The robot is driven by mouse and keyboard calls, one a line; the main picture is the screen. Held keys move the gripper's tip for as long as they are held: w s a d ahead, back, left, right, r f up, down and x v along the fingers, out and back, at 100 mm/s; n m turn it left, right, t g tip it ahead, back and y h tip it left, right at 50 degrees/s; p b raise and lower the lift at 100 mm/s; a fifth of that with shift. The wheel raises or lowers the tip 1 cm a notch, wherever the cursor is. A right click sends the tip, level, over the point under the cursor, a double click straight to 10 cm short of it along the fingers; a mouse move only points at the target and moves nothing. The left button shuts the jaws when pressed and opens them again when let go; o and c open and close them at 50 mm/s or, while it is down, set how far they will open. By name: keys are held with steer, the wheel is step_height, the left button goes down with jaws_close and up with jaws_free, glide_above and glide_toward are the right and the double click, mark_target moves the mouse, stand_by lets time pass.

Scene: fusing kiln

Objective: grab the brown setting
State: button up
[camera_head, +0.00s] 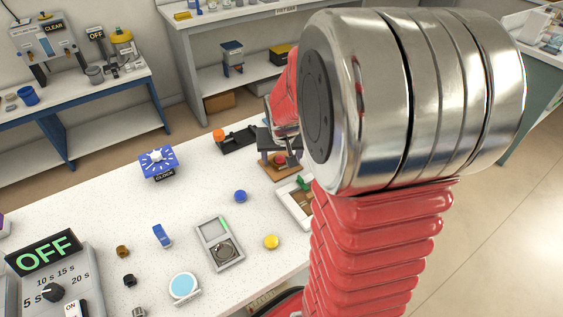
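The brown setting (122,251) is a small brown piece on the white worktop, left of centre and near the OFF timer box. A small black piece (129,280) lies just in front of it, and a grey one (139,312) sits at the bottom edge. My gripper (291,160) is far to the right and further back, over the small stand at the worktop's far side. It is well apart from the brown setting. My large arm joint hides part of it, and its fingers are too small to tell apart.
A blue clip (162,236), a grey tray with a round dish (220,244), a blue cap (240,196), a yellow cap (271,242) and a light-blue disc (184,287) lie right of the setting. The timer box (50,275) stands left.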

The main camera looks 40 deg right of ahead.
steer(key=c, duration=1)
steer(key=shift+r, duration=0.5)
steer(key=shift+c, duration=1.2)
step_height(320, 180, up, 9)
